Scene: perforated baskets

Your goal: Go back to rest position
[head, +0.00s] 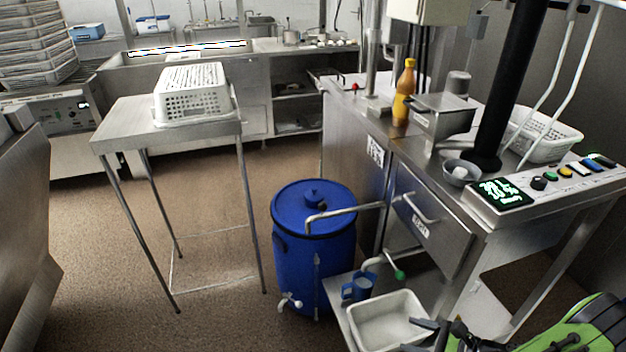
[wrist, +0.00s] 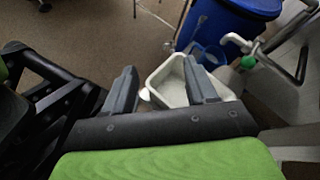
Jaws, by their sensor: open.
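My gripper (head: 440,331) shows at the bottom right of the head view, with part of my green and black arm behind it. In the wrist view my gripper (wrist: 163,88) has its two grey fingers spread apart, with nothing held between them. A white tub (head: 388,322) stands on a low metal shelf near the gripper. The tub (wrist: 168,82) also shows beyond the fingers in the wrist view, partly hidden by the right finger. A white perforated basket (head: 193,92) sits upside down on a metal table at the left.
A blue barrel (head: 312,240) with a tap stands beside the low shelf. A blue jug (head: 357,287) is behind the tub. The steel counter (head: 440,165) at right holds a yellow bottle (head: 404,92), another white basket (head: 545,137) and a control panel (head: 550,185). Open floor (head: 210,240) lies left of the barrel.

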